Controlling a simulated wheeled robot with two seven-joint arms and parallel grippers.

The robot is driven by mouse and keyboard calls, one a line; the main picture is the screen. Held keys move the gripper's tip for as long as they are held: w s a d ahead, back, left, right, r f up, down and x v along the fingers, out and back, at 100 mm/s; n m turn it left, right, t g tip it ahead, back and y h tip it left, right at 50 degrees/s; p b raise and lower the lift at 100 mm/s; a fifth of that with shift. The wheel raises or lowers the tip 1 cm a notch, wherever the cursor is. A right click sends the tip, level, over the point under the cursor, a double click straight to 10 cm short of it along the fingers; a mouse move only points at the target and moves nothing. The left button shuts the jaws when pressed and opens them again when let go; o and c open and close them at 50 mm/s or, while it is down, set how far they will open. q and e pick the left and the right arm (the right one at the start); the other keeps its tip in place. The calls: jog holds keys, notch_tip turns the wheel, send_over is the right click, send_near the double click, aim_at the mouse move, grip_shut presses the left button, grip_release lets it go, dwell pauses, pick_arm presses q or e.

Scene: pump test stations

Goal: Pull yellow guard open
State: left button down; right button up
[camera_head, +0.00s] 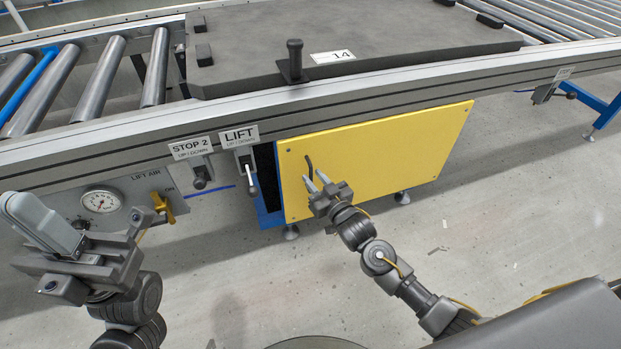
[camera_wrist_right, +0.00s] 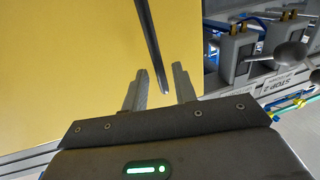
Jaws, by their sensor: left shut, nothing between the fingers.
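The yellow guard (camera_head: 400,155) is a flat panel hanging under the conveyor in the head view; it also fills much of the right wrist view (camera_wrist_right: 60,70). Its dark bar handle (camera_head: 309,163) is near its upper left corner. My right gripper (camera_head: 316,182) is open at the lower end of the handle. In the right wrist view, the handle (camera_wrist_right: 150,45) runs down into the gap between the spread fingers (camera_wrist_right: 158,82), nearer the right one. Contact cannot be told. My left gripper (camera_head: 28,215) is shut and empty at the lower left, away from the guard.
A dark gap (camera_head: 267,178) with a blue frame shows along the guard's left edge. The LIFT lever (camera_head: 250,180), STOP 2 lever (camera_head: 200,178), gauge (camera_head: 101,201) and yellow valve (camera_head: 163,206) are left of it. A dark plate (camera_head: 370,35) sits on the conveyor.

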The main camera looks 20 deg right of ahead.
jog(key=shift+b+x, duration=0.3)
jog(key=shift+x, duration=1)
grip_shut()
